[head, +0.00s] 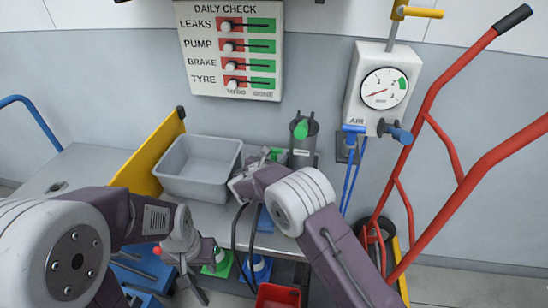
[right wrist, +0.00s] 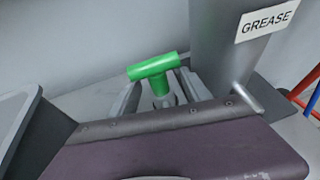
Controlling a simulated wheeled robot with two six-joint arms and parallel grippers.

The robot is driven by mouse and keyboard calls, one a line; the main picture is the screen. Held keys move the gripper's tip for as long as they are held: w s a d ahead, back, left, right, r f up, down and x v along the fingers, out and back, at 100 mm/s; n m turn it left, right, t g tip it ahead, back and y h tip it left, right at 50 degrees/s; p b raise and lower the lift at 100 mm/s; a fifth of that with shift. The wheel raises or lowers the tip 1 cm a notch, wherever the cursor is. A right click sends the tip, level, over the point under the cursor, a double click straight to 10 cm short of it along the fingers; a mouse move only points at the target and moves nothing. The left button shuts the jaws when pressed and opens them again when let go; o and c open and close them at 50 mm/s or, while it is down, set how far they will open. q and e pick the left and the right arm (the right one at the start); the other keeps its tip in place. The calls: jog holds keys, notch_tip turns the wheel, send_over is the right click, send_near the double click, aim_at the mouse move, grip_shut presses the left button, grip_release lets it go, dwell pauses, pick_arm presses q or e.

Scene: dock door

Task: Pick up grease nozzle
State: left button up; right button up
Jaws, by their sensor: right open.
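The grease nozzle (right wrist: 153,68) has a bright green T-shaped top on a grey stem in the right wrist view. My right gripper (right wrist: 158,84) is open, with one finger on each side of the stem; I cannot tell whether either touches it. In the head view a bit of green (head: 267,152) shows beside my right gripper (head: 250,168), mostly hidden by it. The grey grease canister (right wrist: 222,45), labelled GREASE, stands just right of the nozzle; it is also in the head view (head: 303,150). My left gripper (head: 187,278) hangs low at the left, its jaws unclear.
A grey bin (head: 198,168) stands on the bench (head: 85,165) beside a yellow panel (head: 150,152). The air gauge box (head: 364,115) with blue hoses hangs on the wall. A red hand truck (head: 418,145) stands at the right. A red container (head: 277,297) is low in front.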

jog(key=shift+s+r, duration=0.1)
jog(key=c, duration=0.3)
grip_shut()
notch_tip(320, 180, up, 18)
jog(key=p, duration=0.5)
